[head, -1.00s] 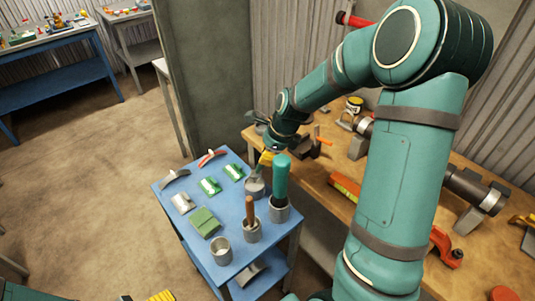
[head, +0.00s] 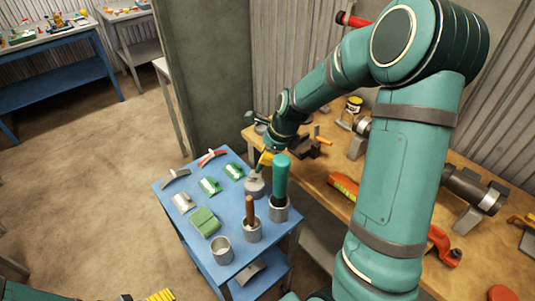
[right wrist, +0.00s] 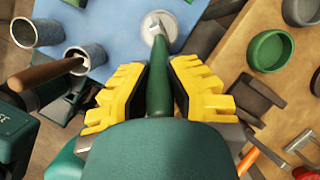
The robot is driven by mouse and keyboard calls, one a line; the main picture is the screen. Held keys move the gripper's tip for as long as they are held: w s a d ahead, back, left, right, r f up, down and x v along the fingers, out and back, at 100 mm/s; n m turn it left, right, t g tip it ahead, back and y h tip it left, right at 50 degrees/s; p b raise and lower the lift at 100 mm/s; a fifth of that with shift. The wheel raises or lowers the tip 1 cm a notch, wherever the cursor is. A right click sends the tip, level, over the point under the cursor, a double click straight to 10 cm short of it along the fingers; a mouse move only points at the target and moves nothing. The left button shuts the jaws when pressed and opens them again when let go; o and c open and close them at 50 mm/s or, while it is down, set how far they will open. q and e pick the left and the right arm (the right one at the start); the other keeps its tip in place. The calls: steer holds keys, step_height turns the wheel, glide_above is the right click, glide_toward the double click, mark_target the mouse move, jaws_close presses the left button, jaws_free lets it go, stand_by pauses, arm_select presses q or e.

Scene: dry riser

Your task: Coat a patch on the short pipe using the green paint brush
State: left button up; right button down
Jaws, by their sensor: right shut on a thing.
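My right gripper (head: 268,157) is shut on the green paint brush (head: 261,169), low over the blue cart. In the right wrist view, the yellow fingers of the gripper (right wrist: 160,85) close on the brush's dark green handle (right wrist: 160,75). The brush points at a grey cup (head: 254,190) on the cart; its metal part shows at the cup's mouth, and its bristles cannot be made out. A dark pipe (head: 475,190) lies in supports on the wooden workbench, partly behind my arm; I cannot tell whether it is the short pipe.
An empty cup (head: 221,251) stands at the near edge. The cart (head: 180,220) also holds green blocks.

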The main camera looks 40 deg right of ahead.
step_height(320, 180, up, 4)
steer(key=p, duration=0.3)
steer(key=shift+f+p, duration=0.15)
steer(key=shift+p, duration=0.25)
step_height(320, 180, up, 3)
steer(key=p, duration=0.3)
steer(key=shift+r, duration=0.2)
steer(key=shift+a+f, duration=0.1)
stand_by(0.7)
